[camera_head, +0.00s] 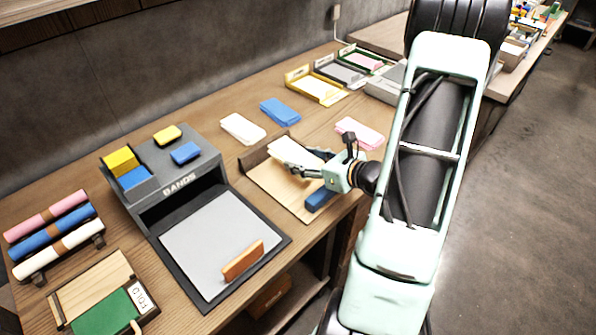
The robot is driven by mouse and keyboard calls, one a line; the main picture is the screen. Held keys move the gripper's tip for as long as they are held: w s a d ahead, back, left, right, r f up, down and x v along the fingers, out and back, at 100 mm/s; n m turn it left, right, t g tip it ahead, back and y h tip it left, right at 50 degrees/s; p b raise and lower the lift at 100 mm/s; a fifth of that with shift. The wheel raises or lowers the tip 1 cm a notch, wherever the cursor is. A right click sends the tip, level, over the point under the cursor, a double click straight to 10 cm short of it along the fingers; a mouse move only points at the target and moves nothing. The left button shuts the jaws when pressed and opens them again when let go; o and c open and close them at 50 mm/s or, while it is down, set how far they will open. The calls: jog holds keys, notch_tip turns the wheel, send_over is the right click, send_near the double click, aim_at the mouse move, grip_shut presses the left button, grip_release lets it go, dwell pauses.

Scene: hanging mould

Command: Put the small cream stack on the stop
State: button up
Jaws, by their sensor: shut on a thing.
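My gripper (297,170) is over the wooden board in the middle of the table, shut on a cream stack (293,151). The stack is tilted in the picture, and the fingers hide part of it; I cannot tell whether it touches the board. The board (275,188) has a dark raised edge (256,155) at its back left, which looks like the stop. Another cream stack (243,128) lies on the table behind the board, apart from my gripper.
A blue stack (280,111) and a pink stack (360,132) lie nearby. A blue block (320,198) is at the board's front right. The grey BANDS box (190,160) and a grey pad (222,240) with an orange block (243,261) are left. Trays (318,88) stand behind.

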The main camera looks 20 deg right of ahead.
aim_at(298, 177)
jog(key=shift+w+a+f, duration=0.3)
jog(key=shift+w+f, duration=0.1)
jog(key=shift+f, duration=0.15)
jog(key=f, duration=0.3)
jog(key=shift+w+a, duration=0.2)
jog(key=shift+w, duration=0.15)
jog(key=shift+f, duration=0.45)
jog(key=shift+f+b, duration=0.15)
jog(key=shift+b, duration=0.25)
jog(key=o, duration=1.3)
